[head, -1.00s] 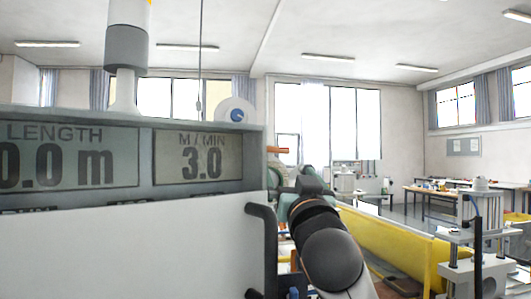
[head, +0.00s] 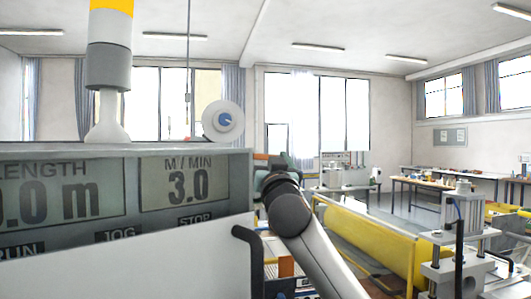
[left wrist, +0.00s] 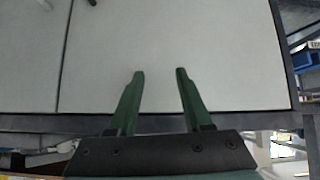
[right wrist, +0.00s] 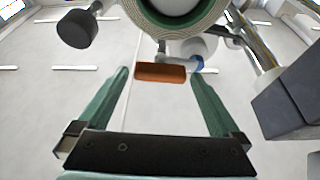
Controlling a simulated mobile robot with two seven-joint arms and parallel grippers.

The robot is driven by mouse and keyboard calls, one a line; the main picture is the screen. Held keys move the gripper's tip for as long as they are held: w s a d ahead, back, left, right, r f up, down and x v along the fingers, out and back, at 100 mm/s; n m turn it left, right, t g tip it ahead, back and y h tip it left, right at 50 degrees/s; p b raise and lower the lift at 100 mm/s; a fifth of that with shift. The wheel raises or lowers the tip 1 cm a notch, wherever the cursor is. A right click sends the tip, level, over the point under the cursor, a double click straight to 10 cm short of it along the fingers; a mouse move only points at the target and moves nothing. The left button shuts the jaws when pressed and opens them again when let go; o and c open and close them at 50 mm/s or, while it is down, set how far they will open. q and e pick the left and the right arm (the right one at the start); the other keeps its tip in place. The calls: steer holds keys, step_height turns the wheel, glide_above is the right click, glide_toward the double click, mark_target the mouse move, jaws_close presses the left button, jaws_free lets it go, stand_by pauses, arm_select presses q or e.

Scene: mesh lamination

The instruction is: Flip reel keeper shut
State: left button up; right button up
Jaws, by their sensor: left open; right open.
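In the right wrist view an orange-brown bar (right wrist: 160,73), which looks like the reel keeper, lies across the space between my right fingertips. I cannot tell its depth or whether it touches them. My right gripper (right wrist: 159,74) is open, with a large pale roll with a green ring (right wrist: 205,24) just beyond it at the top. In the head view the orange end (head: 262,156) shows small past my right arm, which hides most of this area. My left gripper (left wrist: 160,72) is open and empty before a pale panel (left wrist: 185,45); it is outside the head view.
A control panel (head: 120,225) fills the head view's left, with a stack light (head: 109,60) and a white disc with a blue hub (head: 223,121) above. A yellow guard (head: 370,240) stands right. A dark knob (right wrist: 76,28) and a grey block (right wrist: 290,95) flank my right gripper.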

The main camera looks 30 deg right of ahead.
steer(key=shift+c, duration=0.2)
steer(key=c, duration=1.2)
